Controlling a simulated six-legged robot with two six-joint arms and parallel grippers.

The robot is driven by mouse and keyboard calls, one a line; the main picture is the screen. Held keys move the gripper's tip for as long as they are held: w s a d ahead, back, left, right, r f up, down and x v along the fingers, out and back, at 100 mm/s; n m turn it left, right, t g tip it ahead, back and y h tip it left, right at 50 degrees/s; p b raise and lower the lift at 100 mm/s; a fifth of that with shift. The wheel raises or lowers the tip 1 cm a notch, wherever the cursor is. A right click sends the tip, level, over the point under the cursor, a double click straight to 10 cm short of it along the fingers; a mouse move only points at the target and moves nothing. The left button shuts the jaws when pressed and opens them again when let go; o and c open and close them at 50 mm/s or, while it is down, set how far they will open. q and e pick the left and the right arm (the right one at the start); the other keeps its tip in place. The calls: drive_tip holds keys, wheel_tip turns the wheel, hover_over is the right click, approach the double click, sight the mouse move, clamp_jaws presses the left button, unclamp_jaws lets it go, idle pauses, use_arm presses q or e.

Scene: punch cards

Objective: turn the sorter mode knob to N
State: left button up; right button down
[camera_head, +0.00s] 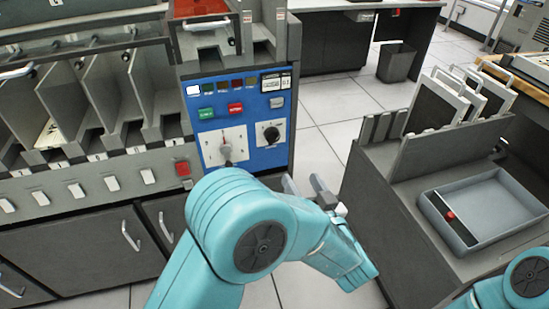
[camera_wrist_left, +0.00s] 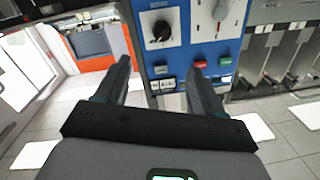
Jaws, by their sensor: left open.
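A blue control panel (camera_head: 257,158) is on the front of the grey machine. The letters are too small to read. My left gripper (camera_head: 304,183) is open and empty, below and right of the black knob and apart from the panel. In the left wrist view, the black knob (camera_wrist_left: 159,33) shows beyond the open left fingers (camera_wrist_left: 158,68), with the white dial (camera_wrist_left: 218,14) to its right. My right gripper is out of view.
Green (camera_head: 206,113) and red (camera_head: 236,108) buttons sit above the dial. Card pockets (camera_head: 100,120) with several switches are at left. A grey desk with a shallow tray (camera_head: 432,206) and upright racks is at right. Tiled floor (camera_head: 335,125) lies between.

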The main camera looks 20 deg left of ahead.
sight(275, 140)
use_arm(q)
drive_tip(key=b+x, duration=0.3)
drive_tip(key=x, duration=1.2)
drive_tip(key=shift+s+a, duration=0.2)
drive_tip(key=shift+s, duration=0.05)
drive_tip(key=shift+w+a+r, duration=0.15)
drive_tip(key=shift+w+a, duration=0.2)
drive_tip(key=shift+w, duration=0.15)
drive_tip(key=c, duration=1.1)
